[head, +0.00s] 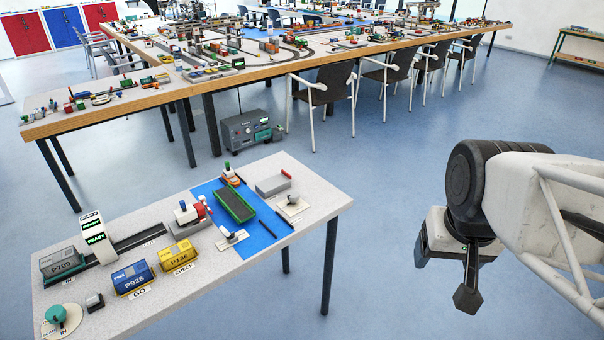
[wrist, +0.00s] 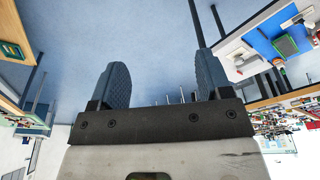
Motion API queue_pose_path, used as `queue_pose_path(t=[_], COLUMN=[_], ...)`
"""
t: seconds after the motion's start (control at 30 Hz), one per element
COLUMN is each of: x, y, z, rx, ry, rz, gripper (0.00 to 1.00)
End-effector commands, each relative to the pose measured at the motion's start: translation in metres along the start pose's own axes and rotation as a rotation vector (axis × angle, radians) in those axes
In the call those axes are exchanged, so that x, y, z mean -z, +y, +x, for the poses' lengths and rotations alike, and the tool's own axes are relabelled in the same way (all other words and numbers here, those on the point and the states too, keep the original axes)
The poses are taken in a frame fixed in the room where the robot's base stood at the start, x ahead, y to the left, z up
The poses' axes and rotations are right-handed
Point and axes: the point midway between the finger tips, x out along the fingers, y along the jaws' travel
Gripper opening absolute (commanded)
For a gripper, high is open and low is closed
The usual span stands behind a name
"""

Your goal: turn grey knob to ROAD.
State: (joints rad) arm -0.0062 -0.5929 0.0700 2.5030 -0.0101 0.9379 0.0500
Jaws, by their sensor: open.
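Two small grey knobs sit on white plates by the blue mat: one at its near edge (head: 231,237), one right of it (head: 293,201). Their labels are too small to read. A teal knob (head: 56,314) sits on a cream round dial at the table's near left corner. A small dark grey block-like piece (head: 94,302) is beside it. I cannot tell which grey piece has a ROAD mark. My gripper (head: 446,282) is open and empty, off the table's right side, pointing down. Its two fingers (wrist: 164,78) show apart in the wrist view, with floor between them.
The grey table (head: 190,290) holds a grey container (head: 62,263), a blue container (head: 133,278), a yellow container (head: 177,256), a READY sign (head: 94,238) and a green barge (head: 235,204). A long model-railway table (head: 150,97) and chairs stand behind. Open floor lies between table and gripper.

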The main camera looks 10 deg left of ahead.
Motion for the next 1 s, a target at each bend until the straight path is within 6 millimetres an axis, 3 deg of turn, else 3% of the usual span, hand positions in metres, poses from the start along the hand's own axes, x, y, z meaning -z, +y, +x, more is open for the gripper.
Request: queue_pose_path(t=[0.53, 1.0], x=[0.109, 0.203], y=[-0.037, -0.083], z=[0.013, 0.047], rx=[0.01, 0.01], ry=[-0.048, -0.091], rz=[0.095, 0.183], gripper=[0.72, 0.72])
